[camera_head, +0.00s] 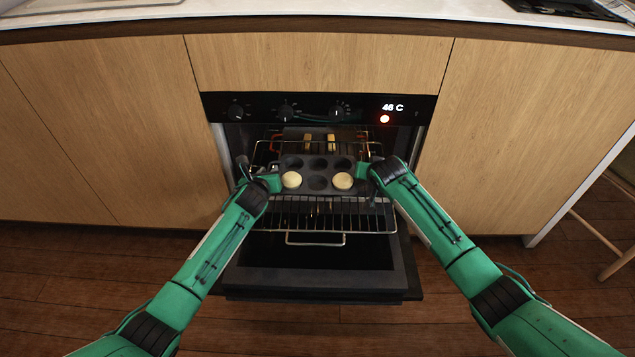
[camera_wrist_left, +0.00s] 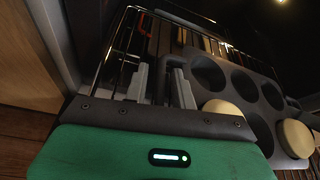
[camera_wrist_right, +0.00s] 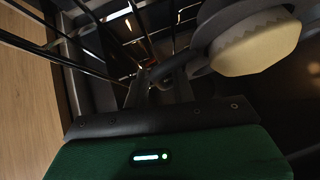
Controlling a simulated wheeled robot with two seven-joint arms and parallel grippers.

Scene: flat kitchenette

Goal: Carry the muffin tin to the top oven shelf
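The dark muffin tin (camera_head: 318,164) is at the mouth of the open oven, between my two grippers, with a pale round cake in its front left cup (camera_head: 292,180) and another in its front right cup (camera_head: 342,181). The other visible cups look empty. My left gripper (camera_head: 245,168) is at the tin's left end; in the left wrist view its fingers (camera_wrist_left: 162,82) stand apart beside the tin (camera_wrist_left: 245,88), with no clear grip. My right gripper (camera_head: 371,165) is at the tin's right end. In the right wrist view the tin's end (camera_wrist_right: 215,35) reaches the dim fingers; their grip is unclear.
The oven door (camera_head: 318,278) is folded down in front. A wire rack (camera_head: 340,222) sticks out below the tin. Deeper inside, two pale yellow pieces (camera_head: 307,143) lie at an upper level. Wooden cabinet fronts (camera_head: 110,130) flank the oven. A stool (camera_head: 600,225) stands far right.

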